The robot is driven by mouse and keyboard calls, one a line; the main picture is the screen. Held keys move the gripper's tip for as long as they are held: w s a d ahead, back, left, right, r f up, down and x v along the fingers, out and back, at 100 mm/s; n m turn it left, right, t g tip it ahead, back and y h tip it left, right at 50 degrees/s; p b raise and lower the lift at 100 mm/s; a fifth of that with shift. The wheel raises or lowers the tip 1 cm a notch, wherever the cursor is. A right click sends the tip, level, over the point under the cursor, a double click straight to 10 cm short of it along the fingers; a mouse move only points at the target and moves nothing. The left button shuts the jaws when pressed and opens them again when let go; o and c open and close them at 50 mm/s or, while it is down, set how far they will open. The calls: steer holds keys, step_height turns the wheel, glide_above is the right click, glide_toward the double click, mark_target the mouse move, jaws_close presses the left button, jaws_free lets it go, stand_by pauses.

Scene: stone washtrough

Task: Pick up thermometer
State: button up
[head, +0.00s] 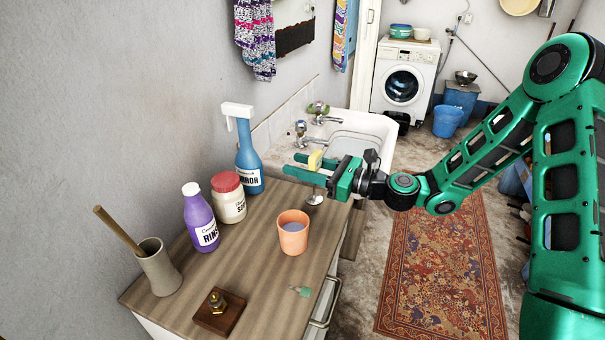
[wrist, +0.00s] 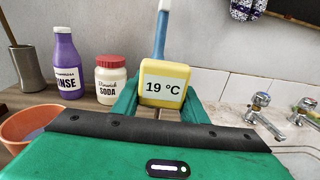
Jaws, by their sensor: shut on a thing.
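The thermometer is a yellow block (wrist: 165,84) with a white display reading "19 °C", seen in the wrist view between the green fingers of my gripper (wrist: 161,100). In the head view the yellow thermometer (head: 315,160) shows between the fingers of my gripper (head: 293,164), above the far right end of the wooden counter. My gripper is shut on it. The fingers and palm hide its lower part. A small shiny round thing (head: 315,198) shows just below the gripper; I cannot tell whether it belongs to the thermometer.
The wooden counter (head: 255,268) holds a blue spray bottle (head: 248,158), a soda jar (head: 229,203), a purple rinse bottle (head: 201,222), an orange cup (head: 293,238), a brush holder (head: 158,268) and a brass piece on a block (head: 218,302). The sink (head: 369,124) with taps lies beyond.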

steer(key=s+a+r, duration=0.3)
steer(key=a+r, duration=0.5)
steer(key=a, duration=0.3)
steer(key=w+d+f+m+t+h, duration=0.3)
steer(key=w+d+f+m+t, duration=0.15)
steer(key=w+d, duration=0.55)
steer(key=w+d+f+m+t+h, duration=0.2)
steer(key=w+d+m+h, duration=0.1)
steer(key=d, duration=0.7)
steer(key=w+d+f+m+t+h, duration=0.2)
steer(key=d+h, duration=0.4)
steer(key=d, duration=0.5)
steer(key=w+d+f+m+t+h, duration=0.2)
steer(key=w+d+m+h, duration=0.1)
steer(key=d, duration=0.8)
steer(key=shift+w+d+m+h, duration=0.2)
steer(key=shift+w+m+h, duration=0.15)
steer(key=shift+w+h, duration=0.4)
